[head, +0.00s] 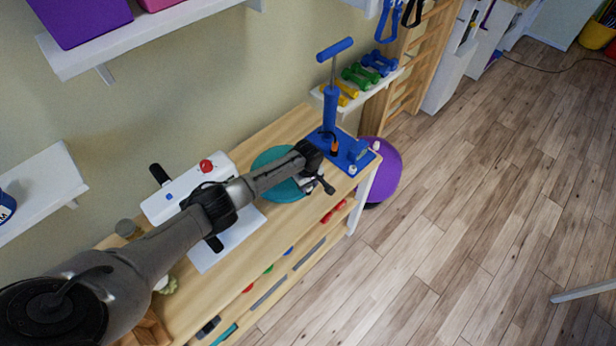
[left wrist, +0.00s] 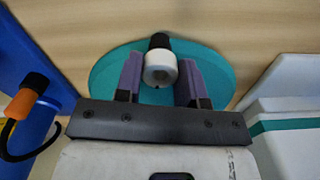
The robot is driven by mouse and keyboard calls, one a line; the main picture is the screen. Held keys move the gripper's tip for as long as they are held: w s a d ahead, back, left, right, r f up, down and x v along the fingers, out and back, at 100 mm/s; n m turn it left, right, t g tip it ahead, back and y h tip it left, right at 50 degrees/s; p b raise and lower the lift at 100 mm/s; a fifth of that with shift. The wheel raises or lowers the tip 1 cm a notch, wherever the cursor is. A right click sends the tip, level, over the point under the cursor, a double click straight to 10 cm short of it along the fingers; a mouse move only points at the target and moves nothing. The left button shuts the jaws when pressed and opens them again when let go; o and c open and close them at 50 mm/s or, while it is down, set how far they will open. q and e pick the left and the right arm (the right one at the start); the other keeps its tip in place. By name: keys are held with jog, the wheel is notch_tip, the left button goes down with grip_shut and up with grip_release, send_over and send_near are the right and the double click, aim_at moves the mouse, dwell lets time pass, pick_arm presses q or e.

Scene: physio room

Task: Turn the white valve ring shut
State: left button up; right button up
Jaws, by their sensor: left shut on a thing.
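The white valve ring (left wrist: 160,69) sits on a short black stem, seen over the teal disc (left wrist: 110,72) in the left wrist view. The disc lies on the wooden bench and also shows in the head view (head: 268,158), partly behind my arm. My left gripper (left wrist: 159,82) has its two purple fingers on either side of the ring, shut on it. In the head view my left gripper (head: 318,185) is over the disc's right edge, and the ring is mostly hidden there. My right gripper is in neither view.
A blue pump (head: 331,108) on a blue base stands right of the disc, with an orange-tipped black hose (left wrist: 25,100) close by. A white device (head: 185,190) with a red knob lies left. A purple ball (head: 386,172) is past the bench end. Open floor lies right.

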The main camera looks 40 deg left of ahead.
pick_arm(q)
jog(key=shift+d+m, duration=0.1)
jog(key=shift+m, duration=0.5)
jog(key=o, duration=0.9)
jog(key=shift+o, duration=0.2)
jog(key=shift+r, duration=0.45)
notch_tip(320, 180, up, 13)
jog(key=p, duration=0.2)
jog(key=shift+f, duration=0.1)
jog(key=shift+c, duration=0.2)
